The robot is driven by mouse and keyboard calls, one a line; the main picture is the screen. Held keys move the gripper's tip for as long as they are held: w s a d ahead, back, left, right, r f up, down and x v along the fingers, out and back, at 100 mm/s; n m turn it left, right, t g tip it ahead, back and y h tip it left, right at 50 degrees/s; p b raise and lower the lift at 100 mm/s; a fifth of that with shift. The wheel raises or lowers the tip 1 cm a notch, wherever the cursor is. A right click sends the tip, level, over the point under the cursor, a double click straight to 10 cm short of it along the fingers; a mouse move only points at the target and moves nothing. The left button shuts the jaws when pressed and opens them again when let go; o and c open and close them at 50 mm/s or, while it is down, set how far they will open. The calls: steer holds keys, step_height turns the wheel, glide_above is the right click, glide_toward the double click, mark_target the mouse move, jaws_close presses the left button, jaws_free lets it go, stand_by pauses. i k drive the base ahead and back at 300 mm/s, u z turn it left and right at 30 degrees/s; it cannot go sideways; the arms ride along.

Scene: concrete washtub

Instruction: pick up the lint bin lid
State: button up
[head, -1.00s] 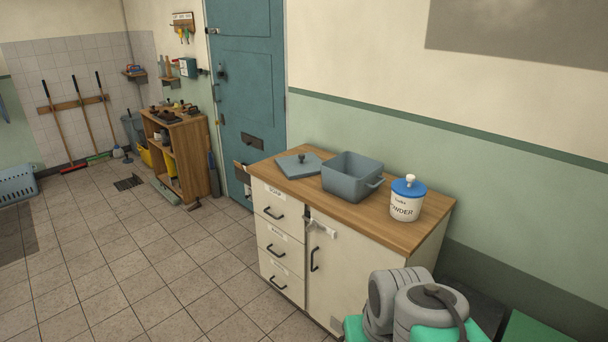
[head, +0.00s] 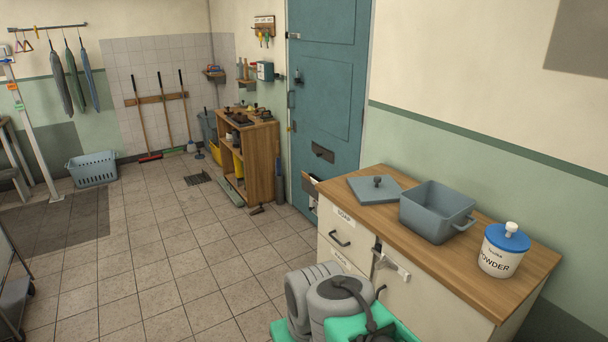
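The lint bin lid (head: 374,189) is a flat, square, grey-blue lid with a dark knob on top. It lies on the wooden top of the cabinet (head: 499,290), near the end closest to the blue door. A grey-blue open bin (head: 438,212) with a side handle stands just right of it, and I take the lid to belong to it. The lid is in full view with nothing on it. My arm's grey and green links show at the bottom of the head view, in front of the cabinet. My gripper cannot be made out.
A white powder tub (head: 502,252) with a blue lid stands at the right of the cabinet top. A wooden shelf unit (head: 263,163) stands beyond, by the blue door (head: 327,100). A laundry basket (head: 92,170) sits far left. The tiled floor left of the cabinet is mostly clear.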

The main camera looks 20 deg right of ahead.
mark_target(380, 189)
steer(key=u, duration=0.4)
steer(key=i, duration=1.8)
steer(key=z, duration=0.3)
steer(key=i, duration=0.9)
steer(key=z, duration=1.5)
steer(key=i, duration=0.8)
steer(key=z, duration=0.8)
